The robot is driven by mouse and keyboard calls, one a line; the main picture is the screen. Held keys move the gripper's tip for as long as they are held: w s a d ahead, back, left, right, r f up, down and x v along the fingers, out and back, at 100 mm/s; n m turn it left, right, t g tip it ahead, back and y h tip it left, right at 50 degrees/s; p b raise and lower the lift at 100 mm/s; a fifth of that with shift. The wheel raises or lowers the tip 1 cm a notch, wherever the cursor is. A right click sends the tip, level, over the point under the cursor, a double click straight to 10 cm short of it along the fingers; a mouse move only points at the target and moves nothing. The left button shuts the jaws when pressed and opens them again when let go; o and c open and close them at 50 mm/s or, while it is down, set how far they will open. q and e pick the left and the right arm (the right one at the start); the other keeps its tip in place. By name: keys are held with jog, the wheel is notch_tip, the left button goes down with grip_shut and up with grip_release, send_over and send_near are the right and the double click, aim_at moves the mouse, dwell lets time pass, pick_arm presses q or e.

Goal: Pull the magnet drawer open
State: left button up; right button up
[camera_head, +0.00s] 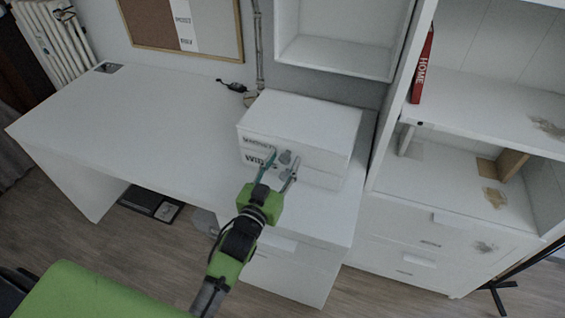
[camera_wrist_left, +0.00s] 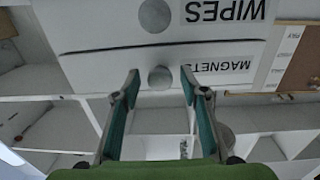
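A white two-drawer box (camera_head: 305,118) stands on the desk. Its upper drawer is labelled MAGNETS (camera_head: 258,142) and its lower one WIPES. The magnet drawer front (camera_wrist_left: 110,65) has a round grey knob (camera_wrist_left: 160,77); the drawer looks shut. My left gripper (camera_head: 284,156) is at the box front with its fingers apart. In the left wrist view, the magnet knob appears between the two fingertips, with a gap on each side. I cannot tell how far the fingertips reach past the knob. The wipes knob (camera_wrist_left: 154,15) is beyond it. My right gripper is not in view.
The white desk (camera_head: 150,115) is mostly clear left of the box. A shelf unit (camera_head: 470,185) with a red HOME book (camera_head: 422,68) stands on the right. A cork board (camera_head: 185,25) hangs behind. A green seat-like surface (camera_head: 90,295) is at the lower left.

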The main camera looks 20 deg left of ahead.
pick_arm(q)
grip_shut()
jog(key=s+p, duration=0.4)
jog(key=s, duration=0.7)
jog(key=shift+a, duration=0.4)
jog(key=shift+s, duration=0.1)
grip_release()
jog(key=s, duration=1.2)
jog(key=shift+a, duration=0.45)
